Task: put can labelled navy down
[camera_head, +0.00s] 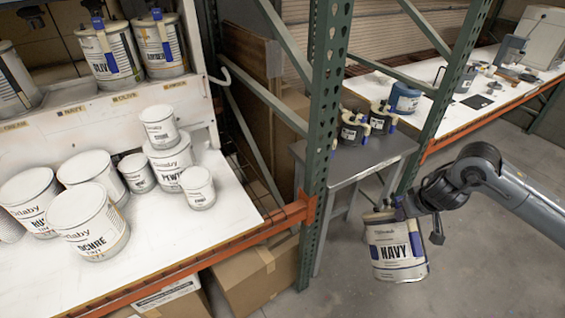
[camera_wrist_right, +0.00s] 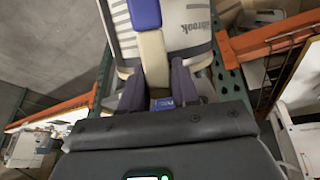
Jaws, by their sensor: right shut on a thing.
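The can labelled NAVY (camera_head: 396,248) is white with a blue patch and hangs slightly tilted over the floor, right of the green rack post. My right gripper (camera_head: 399,208) is shut on it at its top. In the right wrist view the can (camera_wrist_right: 192,22) fills the upper middle, with a cream and blue strap-like part between the fingers (camera_wrist_right: 160,88) of my gripper. The can's base is clear of any surface. My left gripper is not in view.
A NAVY shelf label (camera_head: 71,109) sits below a bare gap between cans on the upper shelf. The white lower shelf (camera_head: 165,235) holds several cans. A grey side table (camera_head: 350,165) carries small cans; a long workbench (camera_head: 455,115) stands behind. The green post (camera_head: 322,120) stands between.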

